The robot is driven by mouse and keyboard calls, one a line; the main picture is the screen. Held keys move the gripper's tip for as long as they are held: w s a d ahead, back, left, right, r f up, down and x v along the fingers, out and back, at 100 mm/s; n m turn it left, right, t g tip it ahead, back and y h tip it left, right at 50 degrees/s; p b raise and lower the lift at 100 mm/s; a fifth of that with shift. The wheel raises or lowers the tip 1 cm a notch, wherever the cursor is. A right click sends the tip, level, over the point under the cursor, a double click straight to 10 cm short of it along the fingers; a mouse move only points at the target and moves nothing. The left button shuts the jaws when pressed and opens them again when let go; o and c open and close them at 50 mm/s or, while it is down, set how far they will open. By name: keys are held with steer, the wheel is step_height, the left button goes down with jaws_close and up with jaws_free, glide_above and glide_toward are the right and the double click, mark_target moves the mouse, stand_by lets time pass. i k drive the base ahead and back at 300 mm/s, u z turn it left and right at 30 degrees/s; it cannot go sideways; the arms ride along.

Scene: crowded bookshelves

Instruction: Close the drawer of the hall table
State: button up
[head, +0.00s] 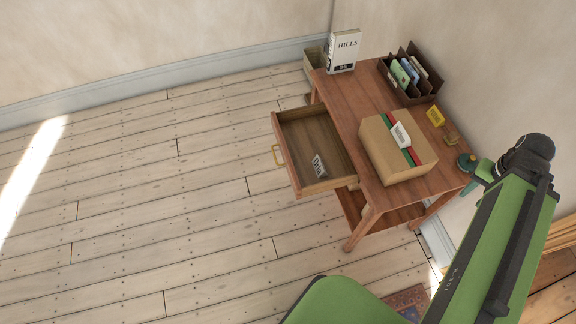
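The hall table (356,98) is a reddish-brown wooden table against the wall, right of centre in the head view. Its drawer (311,137) is pulled far out toward the left, over the floor. The drawer's front board (287,158) faces left and carries a brass handle (276,155). A small black-and-white item (319,166) lies inside the drawer near its front corner. My green arm crosses the lower right of the view, apart from the drawer in the picture. I cannot make out my gripper.
On the tabletop are a cardboard parcel (379,149), a white book marked HILLS (343,51), a dark sorter with folders (393,83), a yellow card (435,116) and a dark green round item (467,162). A bin (314,60) stands behind. The plank floor (150,210) left is clear.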

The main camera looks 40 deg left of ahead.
mark_target(302, 133)
steer(key=z, duration=0.2)
steer(key=k, duration=0.75)
steer(key=u, duration=1.5)
steer(key=i, duration=1)
steer(key=z, duration=0.15)
steer(key=k, duration=0.1)
steer(key=u, duration=3.2)
steer(key=k, duration=0.8)
steer(key=z, duration=0.45)
